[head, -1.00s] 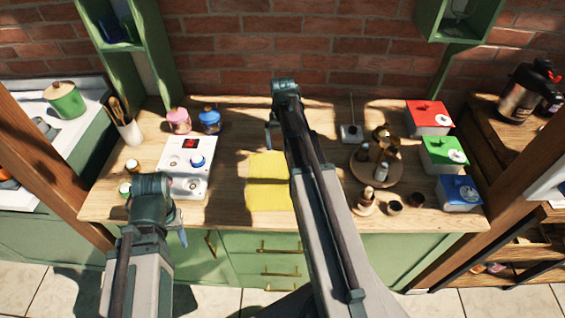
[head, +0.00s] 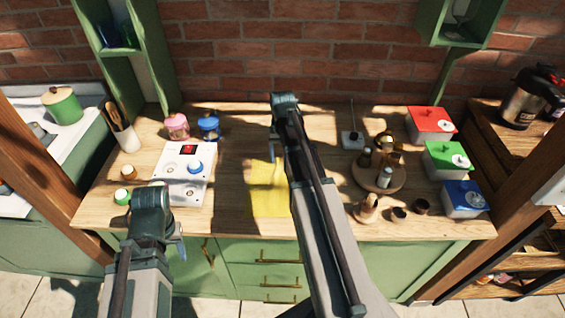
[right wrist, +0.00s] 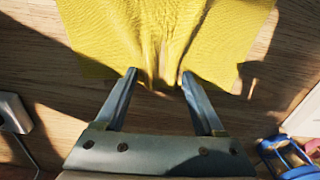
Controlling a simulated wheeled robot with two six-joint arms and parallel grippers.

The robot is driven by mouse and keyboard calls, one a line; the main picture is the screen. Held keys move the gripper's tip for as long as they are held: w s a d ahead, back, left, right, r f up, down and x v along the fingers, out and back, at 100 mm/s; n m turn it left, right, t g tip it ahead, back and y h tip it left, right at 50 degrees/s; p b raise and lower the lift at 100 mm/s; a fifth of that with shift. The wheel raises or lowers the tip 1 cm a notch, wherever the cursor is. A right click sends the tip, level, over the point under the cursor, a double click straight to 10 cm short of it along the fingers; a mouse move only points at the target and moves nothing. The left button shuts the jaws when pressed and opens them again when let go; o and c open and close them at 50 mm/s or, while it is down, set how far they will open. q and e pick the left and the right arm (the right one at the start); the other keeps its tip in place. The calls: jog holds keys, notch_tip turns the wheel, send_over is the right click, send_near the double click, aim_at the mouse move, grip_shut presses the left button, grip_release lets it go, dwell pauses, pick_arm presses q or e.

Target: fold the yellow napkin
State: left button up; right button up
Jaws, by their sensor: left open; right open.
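The yellow napkin (head: 268,197) lies on the wooden table near its front middle, partly hidden by my right arm in the head view. In the right wrist view the napkin (right wrist: 165,35) has ridges and a bunched edge between the fingertips. My right gripper (right wrist: 159,77) is open, with its fingertips at that edge; whether they touch it is unclear. In the head view my right gripper (head: 273,158) is at the napkin's back edge. My left gripper (head: 181,246) is open, mostly hidden behind its wrist, near the table's front edge, left of the napkin.
A white control panel (head: 171,188) stands left of the napkin, with a pink jar (head: 177,127) and a blue jar (head: 209,127) behind it. A round wooden tray (head: 398,183) with several items is at the right. Red, green and blue boxes line the table's right side.

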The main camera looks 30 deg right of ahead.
grip_shut()
dwell(0.4)
